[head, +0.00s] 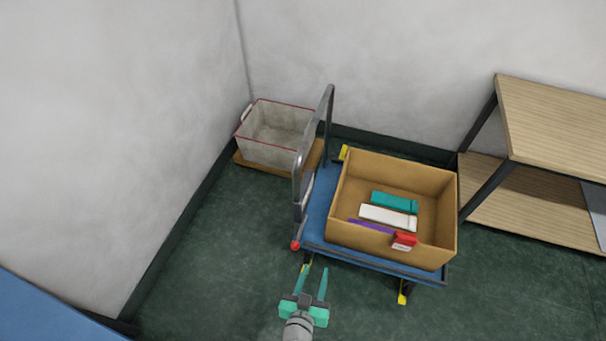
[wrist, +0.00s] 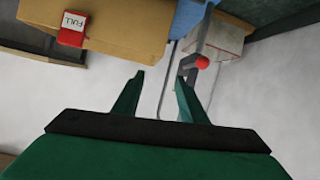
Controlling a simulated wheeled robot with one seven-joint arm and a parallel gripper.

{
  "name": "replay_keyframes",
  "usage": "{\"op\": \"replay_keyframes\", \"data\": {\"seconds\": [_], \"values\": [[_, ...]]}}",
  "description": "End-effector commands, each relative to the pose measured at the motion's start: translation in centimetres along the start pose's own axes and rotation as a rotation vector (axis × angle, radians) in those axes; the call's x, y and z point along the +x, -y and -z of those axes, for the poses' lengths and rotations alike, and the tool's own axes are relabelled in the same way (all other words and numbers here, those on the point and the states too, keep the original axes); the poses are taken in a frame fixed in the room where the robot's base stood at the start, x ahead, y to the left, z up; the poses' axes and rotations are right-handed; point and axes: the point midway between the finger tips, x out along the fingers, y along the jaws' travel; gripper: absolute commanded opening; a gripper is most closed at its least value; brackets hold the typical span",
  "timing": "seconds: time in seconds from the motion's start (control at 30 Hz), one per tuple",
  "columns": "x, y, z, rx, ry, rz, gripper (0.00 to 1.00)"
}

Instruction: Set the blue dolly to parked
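The blue dolly (head: 318,205) stands on the green floor in the head view, with a grey upright handle (head: 298,180) at its left end. A red knob (head: 295,245) sits at its near left corner, by the foot of the handle; a red ball also shows in the wrist view (wrist: 202,62), just right of my fingertips. Yellow parts show low at the dolly's corners, one at the near right (head: 403,295). My gripper (head: 315,270), with green fingers, is open and empty, in front of the dolly's near left corner. I cannot tell whether it touches anything.
A cardboard box (head: 340,215) with several packets and a red FULL tag (head: 404,241) rides on the dolly. A whitish bin (head: 262,155) stands in the corner behind the handle. A wooden shelf (head: 550,120) is at right. The floor in front is clear.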

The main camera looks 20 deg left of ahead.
Motion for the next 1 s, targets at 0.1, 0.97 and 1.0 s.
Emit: {"op": "replay_keyframes", "data": {"seconds": [0.1,0.97,1.0], "values": [[3.8,1.9,2.4,-0.002,-0.04,-0.04,0.39],[11.7,11.1,19.4,0.175,-0.385,-0.261,0.39],[12.2,10.9,19.7,0.175,-0.385,-0.261,0.39]]}}
